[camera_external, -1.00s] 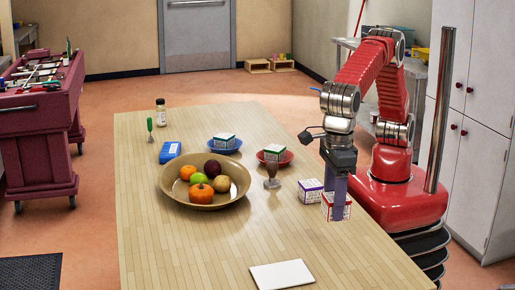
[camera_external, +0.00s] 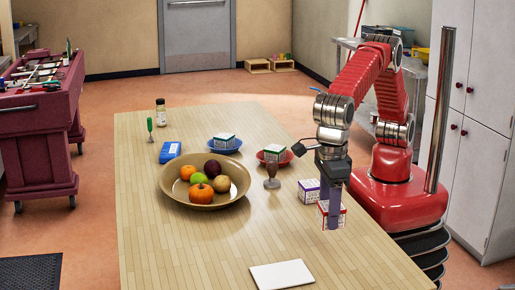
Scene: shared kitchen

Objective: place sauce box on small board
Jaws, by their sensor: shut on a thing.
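My gripper (camera_external: 334,218) points down at the table's right side and is shut on a white box with red markings (camera_external: 323,209), which I take for the sauce box. A finger covers part of the box, and I cannot tell whether its underside touches the table. The small white board (camera_external: 282,276) lies flat and bare near the table's front edge, in front of and to the left of my gripper.
A white and purple box (camera_external: 308,190) stands right behind the held box. A glass (camera_external: 271,176), a large fruit bowl (camera_external: 208,203) and a red plate (camera_external: 286,158) and blue plate (camera_external: 235,149) with boxes are farther back. Bare table lies between gripper and board.

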